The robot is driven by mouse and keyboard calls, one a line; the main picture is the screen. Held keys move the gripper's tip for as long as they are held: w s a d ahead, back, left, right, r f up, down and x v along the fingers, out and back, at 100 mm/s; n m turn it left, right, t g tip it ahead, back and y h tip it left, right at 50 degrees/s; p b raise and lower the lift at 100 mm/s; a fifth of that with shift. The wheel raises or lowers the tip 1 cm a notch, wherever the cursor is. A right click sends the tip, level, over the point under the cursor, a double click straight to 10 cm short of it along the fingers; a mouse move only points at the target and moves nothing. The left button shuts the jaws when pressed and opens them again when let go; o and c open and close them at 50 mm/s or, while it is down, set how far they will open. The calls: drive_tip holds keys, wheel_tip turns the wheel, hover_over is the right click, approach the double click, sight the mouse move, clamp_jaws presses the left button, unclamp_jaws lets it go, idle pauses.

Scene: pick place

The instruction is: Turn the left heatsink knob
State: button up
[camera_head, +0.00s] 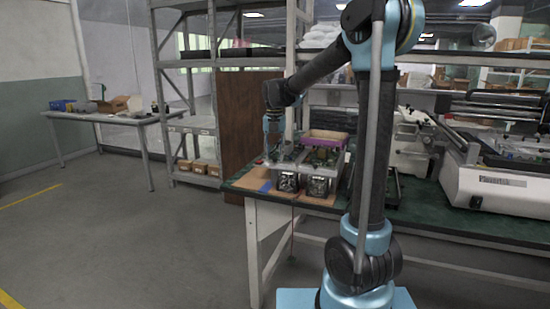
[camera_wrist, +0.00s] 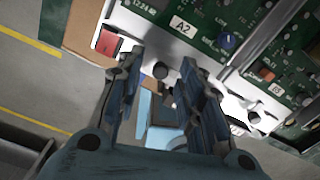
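A small dark round knob (camera_wrist: 160,70) shows between my fingertips in the wrist view, at the pale edge of a tray with green circuit boards (camera_wrist: 205,20). I take it for the left heatsink knob. A second dark knob (camera_wrist: 254,118) shows farther right along that edge. My gripper (camera_wrist: 163,62) is open, with one finger on each side of the first knob; I cannot tell whether they touch it. In the head view my gripper (camera_head: 272,155) points down at the tray's left end. Two dark heatsink units, left (camera_head: 287,182) and right (camera_head: 318,187), sit below the tray's front.
The tray stands on a green-topped workbench (camera_head: 440,213) with a pink-purple bin (camera_head: 325,138) behind it. A large white machine (camera_head: 490,187) stands at the right. In the wrist view a red block (camera_wrist: 107,42) lies left of the knob. The floor (camera_head: 130,235) left of the bench is clear.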

wheel_tip(320, 180, up, 11)
idle(0.4)
drive_tip(key=shift+d+f, duration=0.1)
drive_tip(key=s+d+f+m+t, duration=0.1)
drive_tip(key=s+d+f+m, duration=0.3)
drive_tip(key=s+d+m, duration=0.4)
drive_tip(key=s+d+f+m, duration=0.5)
drive_tip(key=s+d+m, duration=0.2)
drive_tip(key=s+m, duration=0.3)
drive_tip(key=s+d+f+m, duration=0.3)
drive_tip(key=s+f+m, duration=0.4)
drive_tip(key=m, duration=0.1)
drive_tip(key=s+d+f+m+t, duration=0.1)
drive_tip(key=s+d+f+m, duration=0.2)
drive_tip(key=s+f+m, duration=0.4)
drive_tip(key=shift+s+f+m, duration=0.2)
drive_tip(key=shift+f+m, duration=0.6)
drive_tip(key=shift+m, duration=0.2)
drive_tip(key=shift+d, duration=0.1)
